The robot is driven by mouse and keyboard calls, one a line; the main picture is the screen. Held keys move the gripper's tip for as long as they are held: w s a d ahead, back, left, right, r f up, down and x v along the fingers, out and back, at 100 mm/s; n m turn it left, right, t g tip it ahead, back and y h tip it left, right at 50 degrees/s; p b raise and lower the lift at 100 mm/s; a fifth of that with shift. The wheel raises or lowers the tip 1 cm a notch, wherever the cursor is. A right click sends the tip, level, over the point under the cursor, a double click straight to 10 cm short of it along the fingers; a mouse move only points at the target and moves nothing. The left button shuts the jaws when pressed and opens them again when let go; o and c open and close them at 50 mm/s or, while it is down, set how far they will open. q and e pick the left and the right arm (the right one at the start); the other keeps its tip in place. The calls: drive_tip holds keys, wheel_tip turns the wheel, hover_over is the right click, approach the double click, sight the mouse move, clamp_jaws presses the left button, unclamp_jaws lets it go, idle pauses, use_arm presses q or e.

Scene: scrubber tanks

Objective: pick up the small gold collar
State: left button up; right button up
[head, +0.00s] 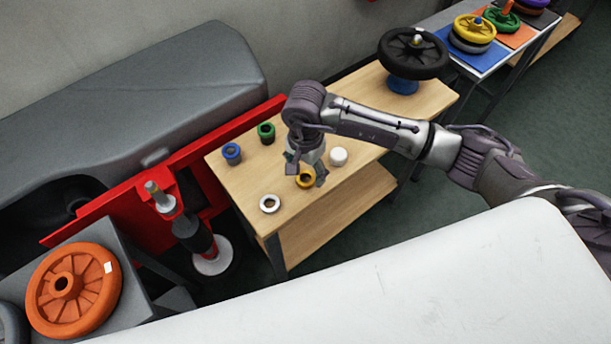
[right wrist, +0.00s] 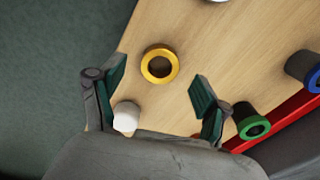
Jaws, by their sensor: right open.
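The small gold collar (head: 305,181) is a short yellow-gold ring lying on the light wooden table, partly hidden behind my right gripper in the head view. My right gripper (head: 310,172) points down over the table close to the collar. In the right wrist view its open fingers (right wrist: 155,88) are apart, and the collar shows beyond and between them, not held. My left gripper is in neither view.
A white cylinder (head: 338,157) stands close to my right gripper. A silver ring (head: 269,204), a green collar (head: 266,133) and a blue collar (head: 231,154) are also on the wooden table (head: 240,185). A black wheel (head: 413,53) sits at its far end. A red frame (head: 120,205) runs beside it.

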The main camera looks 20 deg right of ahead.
drive_tip(key=shift+f, duration=1.3)
drive_tip(key=c, duration=1.3)
drive_tip(key=shift+r, duration=0.1)
drive_tip(key=shift+c, duration=0.2)
